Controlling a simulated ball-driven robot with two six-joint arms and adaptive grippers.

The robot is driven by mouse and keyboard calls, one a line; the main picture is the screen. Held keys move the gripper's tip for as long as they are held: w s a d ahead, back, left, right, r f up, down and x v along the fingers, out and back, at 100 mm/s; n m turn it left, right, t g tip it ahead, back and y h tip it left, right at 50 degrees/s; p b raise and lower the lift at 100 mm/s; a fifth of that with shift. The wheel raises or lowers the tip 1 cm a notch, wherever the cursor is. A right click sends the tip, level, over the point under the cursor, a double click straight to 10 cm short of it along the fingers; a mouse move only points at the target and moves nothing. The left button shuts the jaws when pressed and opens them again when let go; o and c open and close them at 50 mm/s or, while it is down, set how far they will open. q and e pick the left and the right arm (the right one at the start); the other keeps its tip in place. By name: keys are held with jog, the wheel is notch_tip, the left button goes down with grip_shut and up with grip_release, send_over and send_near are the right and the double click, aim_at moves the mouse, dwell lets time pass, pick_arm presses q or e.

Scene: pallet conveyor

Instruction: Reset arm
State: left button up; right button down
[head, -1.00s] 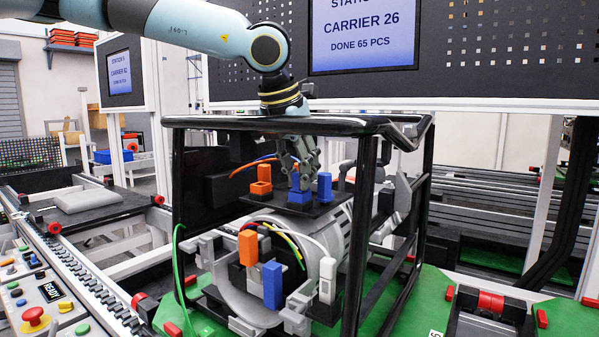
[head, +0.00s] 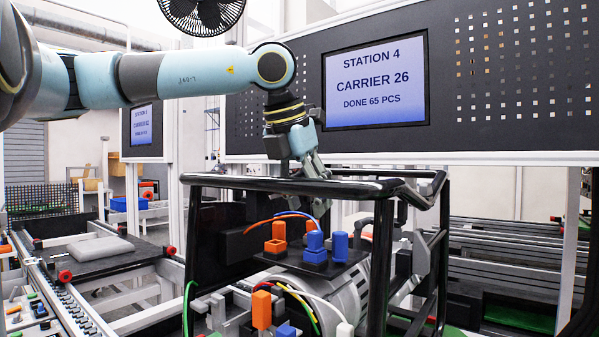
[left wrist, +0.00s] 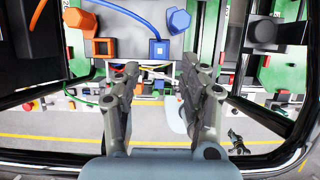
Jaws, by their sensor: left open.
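The orange connector (left wrist: 104,38) and blue connector (left wrist: 158,48) also show in the left wrist view, beyond the fingertips.
The screen board (head: 375,83) stands behind the frame. An orange connector (head: 261,309) hangs at the motor's front. A conveyor with a grey pad (head: 100,248) and a button panel (head: 22,312) lie at the left.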

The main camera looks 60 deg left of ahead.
pick_arm(q)
jog(key=v, duration=0.5)
jog(key=shift+s+d+r, duration=0.1)
jog(key=shift+r, duration=0.1)
